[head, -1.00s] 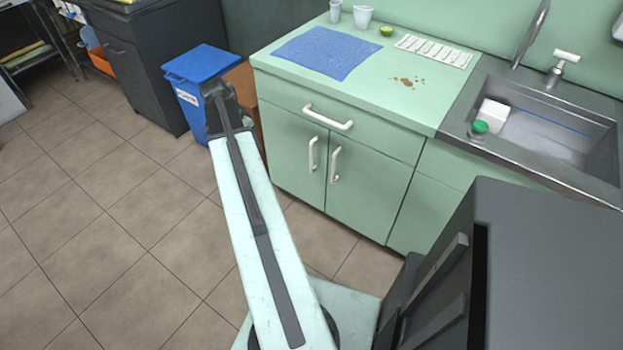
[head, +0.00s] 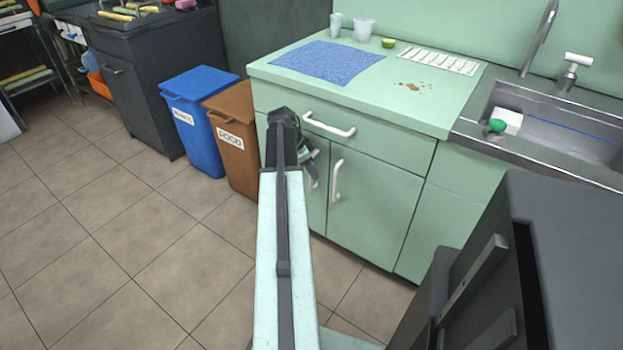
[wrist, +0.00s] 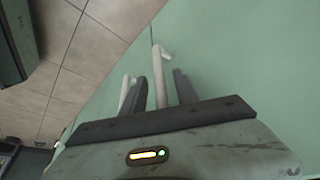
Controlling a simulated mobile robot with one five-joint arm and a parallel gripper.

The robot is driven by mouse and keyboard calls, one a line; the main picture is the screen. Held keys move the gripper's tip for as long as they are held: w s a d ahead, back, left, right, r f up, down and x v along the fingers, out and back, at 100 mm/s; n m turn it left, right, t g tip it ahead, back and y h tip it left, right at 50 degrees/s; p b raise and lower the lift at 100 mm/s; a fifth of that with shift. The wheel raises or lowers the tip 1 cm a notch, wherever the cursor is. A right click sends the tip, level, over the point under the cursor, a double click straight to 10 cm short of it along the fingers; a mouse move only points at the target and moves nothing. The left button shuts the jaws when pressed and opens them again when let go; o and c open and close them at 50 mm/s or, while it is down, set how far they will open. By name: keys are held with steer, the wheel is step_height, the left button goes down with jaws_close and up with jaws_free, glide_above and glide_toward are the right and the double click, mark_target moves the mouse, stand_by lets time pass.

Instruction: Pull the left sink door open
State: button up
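The green cabinet has two lower doors. The left door (head: 316,205) has a white vertical handle (head: 314,176), partly covered by my gripper (head: 308,158) in the head view. The right door (head: 375,210) has a similar handle (head: 337,180). Both doors look closed. In the wrist view my gripper's dark fingers (wrist: 159,88) are spread apart. One white handle (wrist: 159,72) stands between them, and another (wrist: 123,92) shows beyond the left finger. I cannot tell whether the fingers touch a handle, nor surely which handle is between them.
A drawer with a white handle (head: 330,126) sits above the doors. Blue (head: 205,130) and brown (head: 235,140) bins stand left of the cabinet. A dark block-like unit (head: 540,260) stands at the right front. The tiled floor (head: 150,240) is clear at the left.

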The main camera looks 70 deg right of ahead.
steer(key=shift+s+d+f, duration=0.1)
steer(key=shift+f, duration=0.4)
steer(key=shift+r, duration=0.1)
jaws_close()
steer(key=shift+s, duration=0.1)
stand_by(0.7)
